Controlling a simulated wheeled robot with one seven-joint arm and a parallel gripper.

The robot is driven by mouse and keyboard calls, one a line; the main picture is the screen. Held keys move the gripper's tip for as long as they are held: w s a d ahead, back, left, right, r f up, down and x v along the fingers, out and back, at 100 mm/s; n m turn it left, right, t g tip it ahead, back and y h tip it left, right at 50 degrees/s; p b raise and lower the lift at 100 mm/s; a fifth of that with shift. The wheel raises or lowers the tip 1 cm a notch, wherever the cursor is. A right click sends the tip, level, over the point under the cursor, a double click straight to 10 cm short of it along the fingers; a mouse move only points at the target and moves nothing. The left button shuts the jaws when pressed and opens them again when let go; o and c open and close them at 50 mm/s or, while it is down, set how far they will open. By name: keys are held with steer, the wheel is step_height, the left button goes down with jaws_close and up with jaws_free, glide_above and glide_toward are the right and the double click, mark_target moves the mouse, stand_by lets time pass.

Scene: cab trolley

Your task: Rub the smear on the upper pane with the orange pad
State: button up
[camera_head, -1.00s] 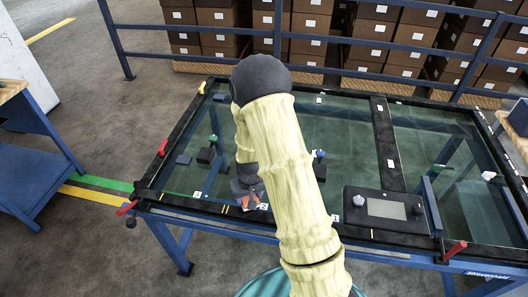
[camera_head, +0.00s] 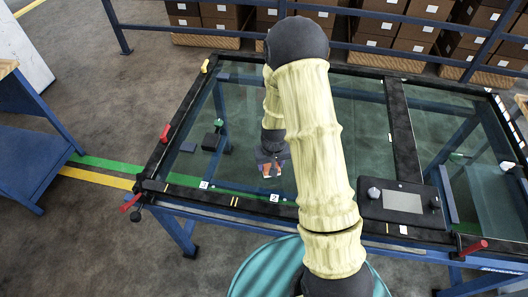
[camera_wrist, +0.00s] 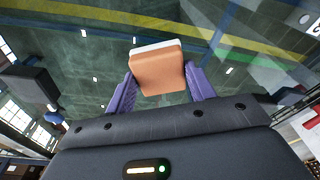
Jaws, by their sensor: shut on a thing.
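My gripper (camera_head: 270,160) is shut on the orange pad (camera_head: 267,172) and holds it over the large left-hand glass pane (camera_head: 345,125). In the wrist view, the purple fingers of my gripper (camera_wrist: 160,88) grip both sides of the orange pad (camera_wrist: 157,72), which has a pale layer along its far edge. The glass lies beyond the pad, with reflections in it. I cannot tell whether the pad touches the glass. No smear can be made out for certain. My arm hides part of the pane.
A control box (camera_head: 403,202) sits at the front right. Red handles (camera_head: 165,132) and a yellow one (camera_head: 205,66) stick out along the black frame.

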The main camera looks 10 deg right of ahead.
mark_target(267, 165)
steer(key=shift+w+r+m+p, duration=0.1)
steer(key=shift+r+m+p, duration=0.2)
steer(key=shift+r+p, duration=0.5)
steer(key=r+p, duration=0.1)
steer(key=p, duration=0.2)
steer(key=a+r+m+p, duration=0.1)
steer(key=p, duration=0.2)
steer(key=shift+w+a+m, duration=0.1)
steer(key=shift+w+m, duration=0.15)
steer(key=shift+m, duration=0.05)
steer(key=p, duration=0.1)
steer(key=r+m+p, duration=0.1)
steer(key=p, duration=0.1)
steer(key=shift+w+a+r, duration=0.15)
steer(key=shift+a+r, duration=0.05)
steer(key=shift+a, duration=0.05)
steer(key=m+p, duration=0.1)
steer(key=p, duration=0.1)
steer(key=shift+a+r+h+p, duration=0.2)
steer(key=shift+h+p, duration=0.1)
steer(key=shift+h, duration=0.1)
steer(key=shift+w+f+m, duration=0.1)
steer(key=shift+m, duration=0.2)
steer(key=shift+f, duration=0.15)
